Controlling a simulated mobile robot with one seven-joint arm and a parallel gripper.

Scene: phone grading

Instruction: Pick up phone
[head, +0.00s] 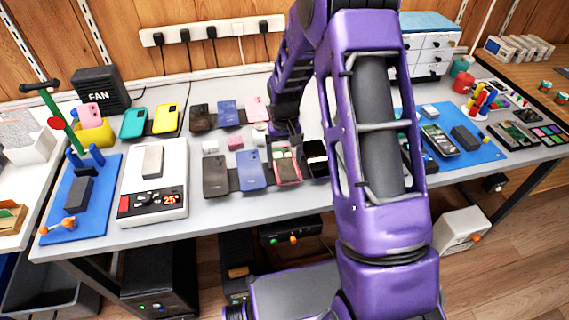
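Several phones lie on the grey bench in two rows. The front row has a dark phone (216,178), a blue phone (250,175), a pink-edged phone (286,172) with its inside or screen showing, and a black phone (316,160) partly hidden by my arm. The back row has a dark phone (200,117), a blue phone (229,113) and a pink phone (256,109). Another phone (438,139) lies on the right blue mat. My gripper (284,138) is above the front row, just behind the pink-edged phone. Its fingers are too small and dark to read.
White drawers (436,48) stand behind. My arm hides the bench's middle right.

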